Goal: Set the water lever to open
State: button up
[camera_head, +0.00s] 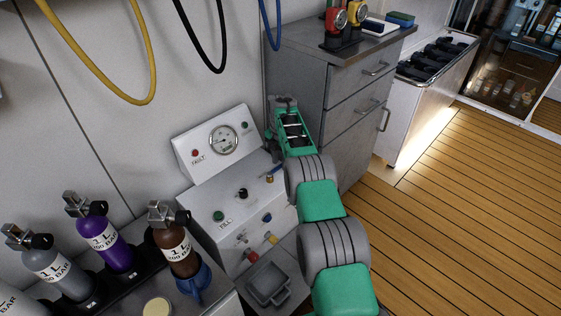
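The white fill panel (205,193) stands against the wall, with a round gauge on its raised back. A small blue lever (275,169) shows at the panel's right edge, close to my wrist. A blue knob (267,217) sits lower on the sloped front. I cannot read labels that tell which one is the water lever. My green and grey gripper (284,106) is beyond the panel's upper right edge, in front of the grey cabinet. It appears apart from the blue lever. Its fingers are too small and dark to tell open from shut.
Gas bottles, including a purple one (103,236) and a brown one (174,244), stand at the lower left. A grey tray (268,284) lies below the panel. A grey drawer cabinet (352,105) stands close behind my gripper. Hoses hang above; wooden floor is clear at right.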

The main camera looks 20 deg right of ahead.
aim_at(280, 165)
notch_tip(280, 165, up, 8)
jog(key=p, duration=0.2)
jog(key=shift+f, duration=0.1)
dwell(0.3)
